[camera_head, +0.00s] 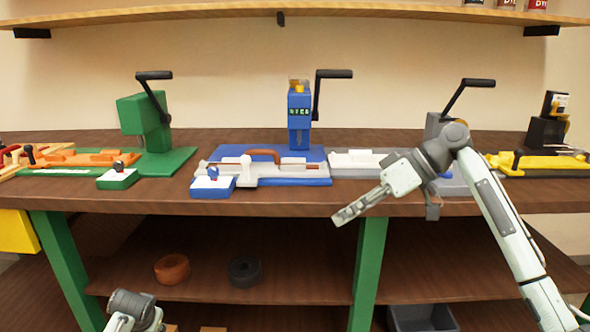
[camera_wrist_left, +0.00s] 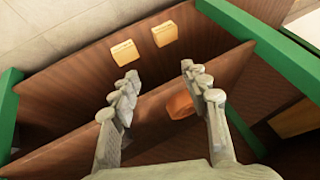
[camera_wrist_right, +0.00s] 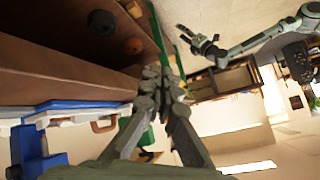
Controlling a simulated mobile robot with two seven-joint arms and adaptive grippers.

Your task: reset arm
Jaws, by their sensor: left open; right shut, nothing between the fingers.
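My right gripper (camera_head: 348,213) is shut and empty, in front of the front edge of the workbench (camera_head: 290,198) in the head view. It also shows in the right wrist view (camera_wrist_right: 160,75), fingertips together. My left arm (camera_head: 135,308) shows only at the bottom left of the head view, where its fingers are not visible. In the left wrist view my left gripper (camera_wrist_left: 160,85) is open and empty, its fingers wide apart over the bench's lower shelves. In the right wrist view the left gripper (camera_wrist_right: 190,38) appears at the top, away from the right one.
A green press (camera_head: 147,125), a blue press (camera_head: 300,118) and a grey press stand on the bench with fixtures before them. An orange ring (camera_head: 172,268) and a black ring (camera_head: 245,270) lie on the lower shelf. A dark bin (camera_head: 422,318) is below right.

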